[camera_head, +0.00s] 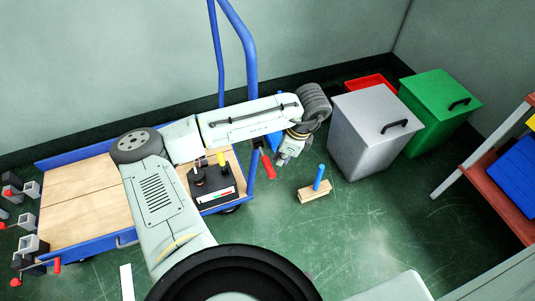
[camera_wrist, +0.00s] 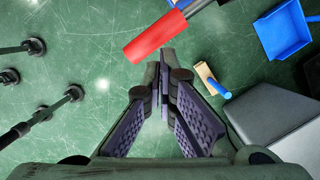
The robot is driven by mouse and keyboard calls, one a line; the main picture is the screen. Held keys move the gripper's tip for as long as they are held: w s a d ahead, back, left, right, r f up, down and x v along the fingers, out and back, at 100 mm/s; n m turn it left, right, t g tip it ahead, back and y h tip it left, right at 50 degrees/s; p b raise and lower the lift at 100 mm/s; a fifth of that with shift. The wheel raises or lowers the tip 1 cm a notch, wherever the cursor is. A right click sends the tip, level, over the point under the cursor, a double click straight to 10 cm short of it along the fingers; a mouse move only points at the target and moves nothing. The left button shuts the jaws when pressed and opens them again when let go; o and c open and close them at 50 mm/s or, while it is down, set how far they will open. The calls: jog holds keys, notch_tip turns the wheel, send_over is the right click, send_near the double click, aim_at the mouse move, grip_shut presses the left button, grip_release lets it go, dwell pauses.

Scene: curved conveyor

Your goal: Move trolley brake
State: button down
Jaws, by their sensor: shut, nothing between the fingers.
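The trolley (camera_head: 80,200) has a wooden deck, a blue frame and a blue push handle (camera_head: 240,40). A red lever (camera_head: 267,166), apparently the trolley brake, sticks out at its right end, low near the floor. In the wrist view the red lever (camera_wrist: 155,42) lies just beyond my fingertips, its free end pointing down-left and its grey shaft running to the top right. My gripper (camera_wrist: 162,72) is shut and empty. In the head view my gripper (camera_head: 282,160) hangs just right of the lever; whether they touch cannot be told.
A wooden block with a blue handle (camera_head: 316,190) lies on the floor right of my gripper. A grey bin (camera_head: 365,145), a green bin (camera_head: 435,95) and a red shelf (camera_head: 490,190) stand further right. A black control box (camera_head: 210,187) is on the deck. Open floor lies in front.

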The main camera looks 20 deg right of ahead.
jog(key=v, duration=1.1)
jog(key=shift+r, duration=0.35)
jog(key=shift+d, duration=0.1)
